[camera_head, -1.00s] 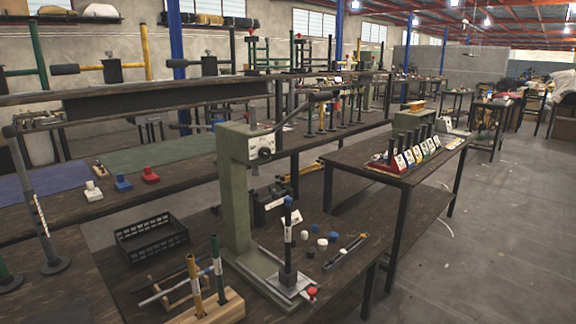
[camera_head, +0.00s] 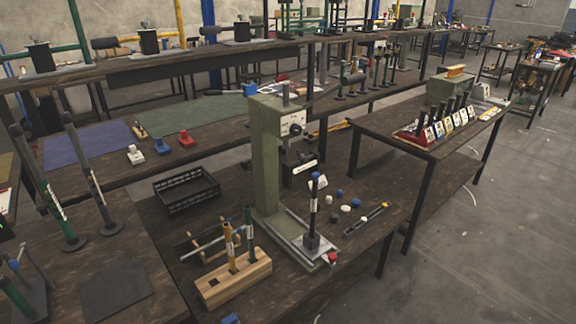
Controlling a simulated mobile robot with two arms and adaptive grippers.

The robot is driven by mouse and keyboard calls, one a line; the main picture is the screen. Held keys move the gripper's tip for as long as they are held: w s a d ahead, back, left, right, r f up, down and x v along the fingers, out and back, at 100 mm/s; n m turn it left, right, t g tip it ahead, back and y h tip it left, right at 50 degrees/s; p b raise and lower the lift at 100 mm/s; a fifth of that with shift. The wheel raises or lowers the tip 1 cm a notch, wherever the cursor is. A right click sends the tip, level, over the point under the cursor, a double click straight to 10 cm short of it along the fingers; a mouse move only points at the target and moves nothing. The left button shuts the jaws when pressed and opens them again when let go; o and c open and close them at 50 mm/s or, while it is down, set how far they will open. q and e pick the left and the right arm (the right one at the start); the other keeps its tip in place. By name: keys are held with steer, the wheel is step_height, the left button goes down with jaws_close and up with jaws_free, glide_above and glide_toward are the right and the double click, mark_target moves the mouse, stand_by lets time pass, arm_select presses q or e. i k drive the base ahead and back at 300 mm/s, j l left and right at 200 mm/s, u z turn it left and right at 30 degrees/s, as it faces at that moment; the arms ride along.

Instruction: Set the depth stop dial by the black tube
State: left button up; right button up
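A grey-green press (camera_head: 265,165) stands on the dark wooden bench. A small white dial face with dark marks (camera_head: 292,130) is on its head; its setting is too small to read. The press lever (camera_head: 338,88) reaches up to the right. A dark tube (camera_head: 313,205) with a blue top and a pale label stands upright on the press base plate (camera_head: 318,250). Several black tubes (camera_head: 458,108) stand in a row behind numbered-looking cards (camera_head: 440,130) on the right table. Neither of my grippers is in view.
Open floor (camera_head: 480,250) is at right.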

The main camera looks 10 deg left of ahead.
mark_target(295, 130)
steer(key=i+l+u, duration=0.15)
steer(key=u, duration=0.2)
steer(key=i+l+u, duration=0.1)
steer(key=l+u, duration=0.35)
steer(key=u, duration=0.3)
steer(key=i+l+u, duration=0.25)
steer(key=l, duration=1.05)
steer(key=l+u, duration=0.2)
steer(key=l, duration=1.05)
